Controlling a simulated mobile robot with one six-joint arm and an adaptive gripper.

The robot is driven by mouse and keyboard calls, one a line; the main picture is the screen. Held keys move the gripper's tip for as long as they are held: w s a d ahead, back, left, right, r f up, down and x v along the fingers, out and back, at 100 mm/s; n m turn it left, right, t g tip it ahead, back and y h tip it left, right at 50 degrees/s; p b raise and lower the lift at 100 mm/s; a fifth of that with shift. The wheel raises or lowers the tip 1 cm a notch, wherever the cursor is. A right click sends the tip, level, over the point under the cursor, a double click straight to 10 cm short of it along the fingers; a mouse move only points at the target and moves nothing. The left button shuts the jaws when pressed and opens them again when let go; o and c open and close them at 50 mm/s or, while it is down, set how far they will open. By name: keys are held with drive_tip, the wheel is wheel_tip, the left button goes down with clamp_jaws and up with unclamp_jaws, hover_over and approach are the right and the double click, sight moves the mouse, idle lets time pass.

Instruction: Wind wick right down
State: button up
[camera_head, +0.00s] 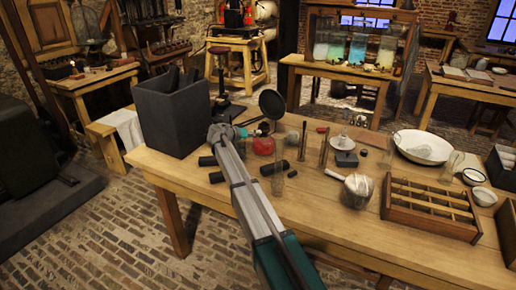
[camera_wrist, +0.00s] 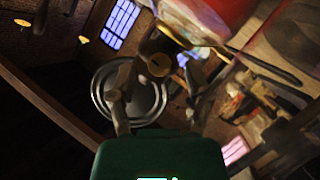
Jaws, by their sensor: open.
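A red lamp (camera_head: 263,146) stands on the wooden table, just right of my gripper (camera_head: 255,129). A dark round disc (camera_head: 272,103), like a reflector, rises above it. In the wrist view the lamp's red body (camera_wrist: 210,14) fills the top right, and the grey disc (camera_wrist: 138,92) lies behind my fingers. My gripper (camera_wrist: 154,82) is open, with a finger on either side of a small brass knob (camera_wrist: 159,65) on a stem. I cannot tell whether either finger touches the knob. The wick itself does not show.
A dark square bin (camera_head: 173,120) stands left of my gripper. Dark cylinders (camera_head: 272,169) lie in front of the lamp, near a clear glass tube (camera_head: 278,182). A metal pot (camera_head: 357,190) and a divided wooden tray (camera_head: 432,228) are farther right.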

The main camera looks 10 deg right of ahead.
drive_tip(key=shift+m, duration=0.3)
